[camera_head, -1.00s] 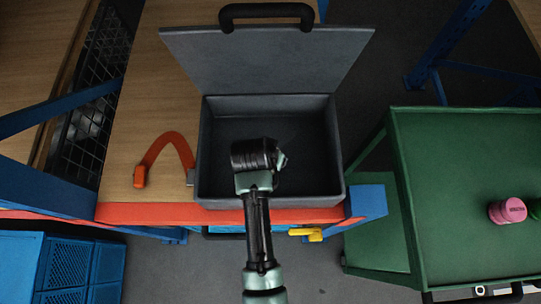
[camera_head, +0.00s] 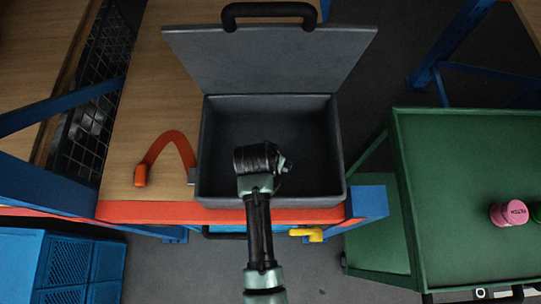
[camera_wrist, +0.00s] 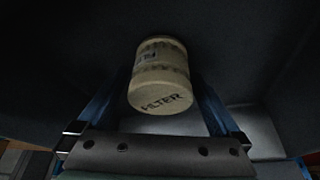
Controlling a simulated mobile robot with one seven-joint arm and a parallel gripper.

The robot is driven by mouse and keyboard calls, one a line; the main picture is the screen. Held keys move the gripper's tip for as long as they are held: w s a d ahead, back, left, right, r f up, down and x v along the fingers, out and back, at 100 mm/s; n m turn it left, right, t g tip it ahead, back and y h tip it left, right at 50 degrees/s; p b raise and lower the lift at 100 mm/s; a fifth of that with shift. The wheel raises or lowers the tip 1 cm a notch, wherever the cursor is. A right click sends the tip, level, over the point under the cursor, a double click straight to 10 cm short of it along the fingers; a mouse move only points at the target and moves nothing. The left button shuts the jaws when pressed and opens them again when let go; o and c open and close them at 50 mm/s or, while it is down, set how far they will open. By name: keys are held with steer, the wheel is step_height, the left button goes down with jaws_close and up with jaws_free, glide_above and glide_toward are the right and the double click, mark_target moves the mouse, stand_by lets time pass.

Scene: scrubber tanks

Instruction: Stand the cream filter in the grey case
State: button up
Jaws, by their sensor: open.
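The grey case (camera_head: 338,150) stands open on the wooden bench, its lid (camera_head: 270,65) raised at the back. My gripper (camera_wrist: 163,95) is inside the case. The wrist view shows the cream filter (camera_wrist: 160,75), a short cylinder with dark "FILTER" lettering on the end facing the camera. It lies between my two blue fingers, which are open with a gap showing beside it. Dark case surface surrounds it; I cannot tell whether it rests on the floor. In the head view my wrist (camera_head: 258,160) covers the front middle of the case and hides the filter.
An orange strap (camera_head: 165,145) lies left of the case. Blue crates (camera_head: 75,262) are at lower left. A yellow handle (camera_head: 308,233) sits under the bench edge.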

steer(key=v, duration=1.2)
steer(key=shift+p, duration=0.3)
